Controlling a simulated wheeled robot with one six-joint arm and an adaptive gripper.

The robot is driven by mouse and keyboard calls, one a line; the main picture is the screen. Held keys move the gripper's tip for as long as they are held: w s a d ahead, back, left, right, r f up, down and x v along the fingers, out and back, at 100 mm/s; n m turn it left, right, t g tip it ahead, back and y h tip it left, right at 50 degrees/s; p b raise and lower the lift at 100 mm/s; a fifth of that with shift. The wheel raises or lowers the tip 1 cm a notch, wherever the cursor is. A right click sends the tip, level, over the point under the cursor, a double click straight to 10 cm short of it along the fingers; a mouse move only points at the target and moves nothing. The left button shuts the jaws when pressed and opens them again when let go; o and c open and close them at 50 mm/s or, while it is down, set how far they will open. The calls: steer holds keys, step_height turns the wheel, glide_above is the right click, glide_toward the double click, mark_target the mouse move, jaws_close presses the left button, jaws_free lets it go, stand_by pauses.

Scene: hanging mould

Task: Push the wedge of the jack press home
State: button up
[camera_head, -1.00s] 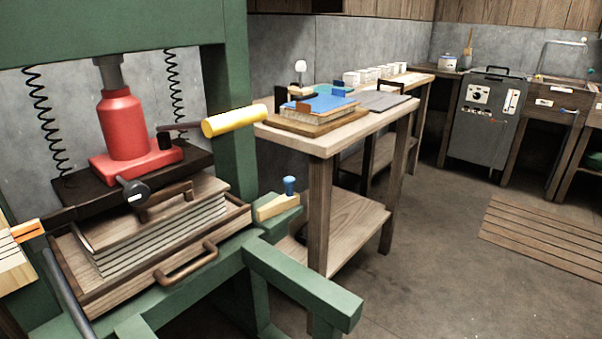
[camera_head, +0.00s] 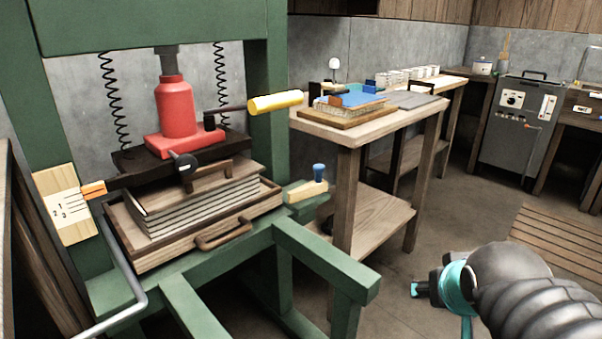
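The jack press has a green frame (camera_head: 268,160) with a red bottle jack (camera_head: 176,108) over a dark plate. A pale wooden wedge (camera_head: 303,193) with a blue knob (camera_head: 319,172) sits on the press's green beam, right of the wooden tray (camera_head: 190,235). A gap seems to show between the wedge and the tray, though its depth is unclear. My gripper (camera_head: 416,290), dark with teal parts, is at the lower right, clear of the wedge and pointing left. It is small and seen side-on, so its opening cannot be judged. It seems to hold nothing.
A yellow-handled lever (camera_head: 275,102) sticks out right from the jack. A green beam (camera_head: 325,258) juts forward between the wedge and my gripper. A wooden workbench (camera_head: 345,134) stands behind. Open floor (camera_head: 440,225) lies to the right.

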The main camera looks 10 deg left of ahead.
steer(key=w+a+t+b, duration=0.1)
steer(key=w+t, duration=0.2)
steer(key=w, duration=0.7)
steer(key=n+t+y+b, duration=0.3)
steer(key=n+t+y, duration=0.25)
steer(key=y, duration=0.35)
glide_toward(321, 171)
steer(key=shift+g, duration=0.35)
steer(key=x, duration=0.7)
steer(key=p+x, duration=0.1)
steer(key=x, duration=0.3)
steer(key=shift+w+r, duration=0.35)
steer(key=shift+a, duration=0.1)
jaws_close()
